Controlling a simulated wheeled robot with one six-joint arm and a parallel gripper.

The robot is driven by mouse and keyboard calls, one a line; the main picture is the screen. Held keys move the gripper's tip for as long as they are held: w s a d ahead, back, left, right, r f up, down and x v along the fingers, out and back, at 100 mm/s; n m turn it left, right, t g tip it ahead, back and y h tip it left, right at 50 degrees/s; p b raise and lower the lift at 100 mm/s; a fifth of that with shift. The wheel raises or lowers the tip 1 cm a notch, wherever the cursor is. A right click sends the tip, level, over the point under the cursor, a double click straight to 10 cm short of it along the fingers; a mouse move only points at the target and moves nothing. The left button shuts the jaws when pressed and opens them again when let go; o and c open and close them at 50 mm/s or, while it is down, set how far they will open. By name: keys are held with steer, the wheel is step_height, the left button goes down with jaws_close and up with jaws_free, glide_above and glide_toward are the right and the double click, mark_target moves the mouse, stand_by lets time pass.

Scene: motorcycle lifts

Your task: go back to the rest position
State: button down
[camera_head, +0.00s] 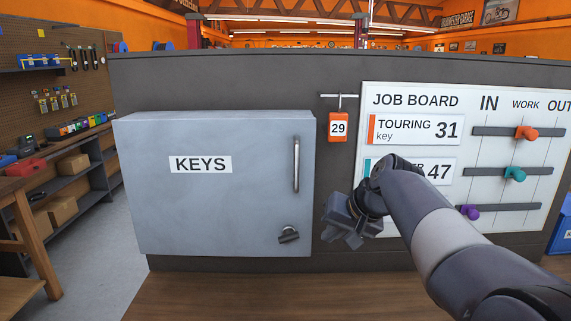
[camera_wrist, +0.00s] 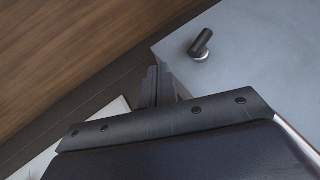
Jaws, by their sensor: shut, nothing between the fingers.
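My gripper (camera_head: 350,236) is in front of the dark panel, between the key cabinet and the job board. Its fingers point down and to the left in the head view. In the wrist view the gripper (camera_wrist: 158,75) shows its fingers together with nothing between them. The grey key cabinet (camera_head: 215,215) is shut, with a vertical handle (camera_head: 296,164) and a dark latch knob (camera_head: 288,235) low on its right side. The knob also shows in the wrist view (camera_wrist: 201,44), apart from my fingers. My arm covers part of the job board.
The job board (camera_head: 420,88) has three sliders: orange (camera_head: 526,133), teal (camera_head: 515,174) and purple (camera_head: 468,212). An orange tag "29" (camera_head: 338,127) hangs from a hook above my gripper. A wooden counter (camera_head: 260,295) lies below, clear in front. A wooden workbench (camera_head: 25,205) stands at left.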

steer(key=w+a+f+m+t+y+b, duration=0.3)
steer(key=a+f+y+b, duration=0.65)
steer(key=b, duration=1.45)
steer(key=s+d+f+m+t+y+b, duration=0.1)
steer(key=s+d+y+b, duration=0.15)
steer(key=d, duration=0.25)
steer(key=s+d+f+m+y+b, duration=0.1)
steer(key=s+d+f+b, duration=0.15)
steer(key=d, duration=0.35)
steer(key=shift+x, duration=2.75)
steer(key=shift+s+r+m, duration=0.15)
steer(key=shift+m, duration=0.15)
